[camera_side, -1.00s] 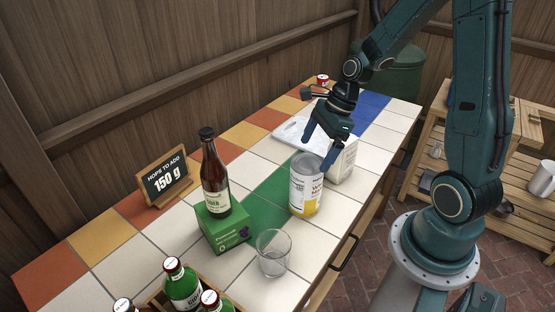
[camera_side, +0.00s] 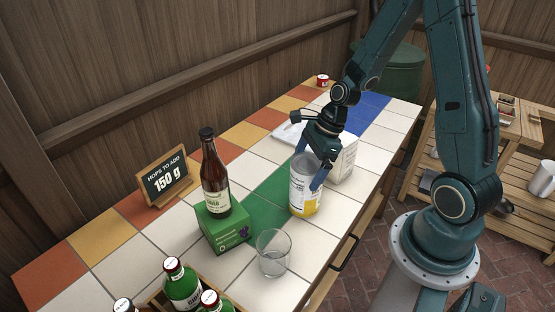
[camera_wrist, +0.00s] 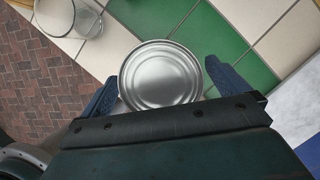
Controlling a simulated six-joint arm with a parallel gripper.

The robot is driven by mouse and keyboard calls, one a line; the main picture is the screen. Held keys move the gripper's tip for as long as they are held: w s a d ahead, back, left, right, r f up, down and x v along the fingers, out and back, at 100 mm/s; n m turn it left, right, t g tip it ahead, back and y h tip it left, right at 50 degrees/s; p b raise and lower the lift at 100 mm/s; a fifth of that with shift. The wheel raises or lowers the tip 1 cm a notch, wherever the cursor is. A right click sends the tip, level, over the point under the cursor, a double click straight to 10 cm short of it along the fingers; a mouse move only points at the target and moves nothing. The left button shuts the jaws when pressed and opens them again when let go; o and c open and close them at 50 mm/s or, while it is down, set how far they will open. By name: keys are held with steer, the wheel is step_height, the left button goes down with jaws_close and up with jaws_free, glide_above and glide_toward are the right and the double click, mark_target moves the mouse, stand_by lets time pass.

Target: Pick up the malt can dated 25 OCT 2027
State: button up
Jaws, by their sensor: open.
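A white and yellow malt can (camera_side: 305,193) stands upright on the tiled table, partly on the green tiles. Its date cannot be read in these frames. My gripper (camera_side: 309,172) is open, with its blue fingers on either side of the can near its top. In the wrist view the can's silver lid (camera_wrist: 161,75) lies between the two open fingers (camera_wrist: 160,90), close to both. I cannot tell whether either finger touches it.
A clear glass (camera_side: 273,252) stands near the can; a brown bottle (camera_side: 214,175) stands on a green box (camera_side: 222,228). A white carton (camera_side: 345,160) is close behind the can. A sign reading 150 g (camera_side: 165,176) and green bottles (camera_side: 182,286) stand to the left.

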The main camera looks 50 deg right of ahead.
steer(key=shift+x, duration=0.95)
steer(key=shift+c, duration=0.4)
steer(key=c, duration=1.8)
steer(key=shift+w+r, duration=0.1)
steer(key=shift+w, duration=0.05)
steer(key=shift+c, duration=0.7)
steer(key=shift+r, duration=0.15)
step_height(320, 180, up, 20)
